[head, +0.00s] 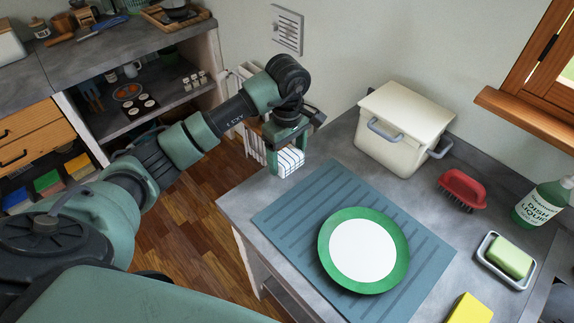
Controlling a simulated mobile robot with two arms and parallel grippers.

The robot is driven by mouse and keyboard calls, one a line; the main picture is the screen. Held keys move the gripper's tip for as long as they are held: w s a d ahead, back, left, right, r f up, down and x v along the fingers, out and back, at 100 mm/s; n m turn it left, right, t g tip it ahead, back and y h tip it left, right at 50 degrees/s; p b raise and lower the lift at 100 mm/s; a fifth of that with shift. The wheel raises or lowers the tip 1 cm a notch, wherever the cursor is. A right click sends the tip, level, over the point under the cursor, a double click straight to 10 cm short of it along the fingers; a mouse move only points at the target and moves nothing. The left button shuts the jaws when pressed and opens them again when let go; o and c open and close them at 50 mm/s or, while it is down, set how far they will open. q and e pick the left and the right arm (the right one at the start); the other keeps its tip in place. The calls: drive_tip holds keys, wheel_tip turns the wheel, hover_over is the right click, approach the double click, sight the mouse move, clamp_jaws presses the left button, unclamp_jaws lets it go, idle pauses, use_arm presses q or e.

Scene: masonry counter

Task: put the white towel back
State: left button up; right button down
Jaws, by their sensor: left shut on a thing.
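My left gripper (287,155) is shut on a white towel (290,163) with thin dark lines. It holds the towel near the left back corner of the counter, in front of a narrow stand. Only a small folded part of the towel shows between the green fingers. On the stand, partly hidden behind my left arm, more pale striped cloth (255,148) hangs low. I cannot tell whether the held towel touches the stand or counter. My right gripper is not in view.
The grey counter (240,205) bears a blue ribbed mat (285,215) with a green-rimmed plate (362,250). A cream bin (405,125), red brush (462,188), dish liquid (543,203), green soap (510,257) and yellow sponge (468,308) stand around it. Shelving is at left.

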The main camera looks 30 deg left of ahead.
sight(287, 169)
use_arm(q)
drive_tip(key=shift+f, duration=0.5)
wheel_tip(287, 169, down, 4)
drive_tip(key=shift+r+p, duration=0.25)
drive_tip(key=shift+p, duration=0.35)
drive_tip(key=shift+f, duration=0.15)
drive_tip(key=shift+f, duration=0.15)
drive_tip(key=o, duration=1.2)
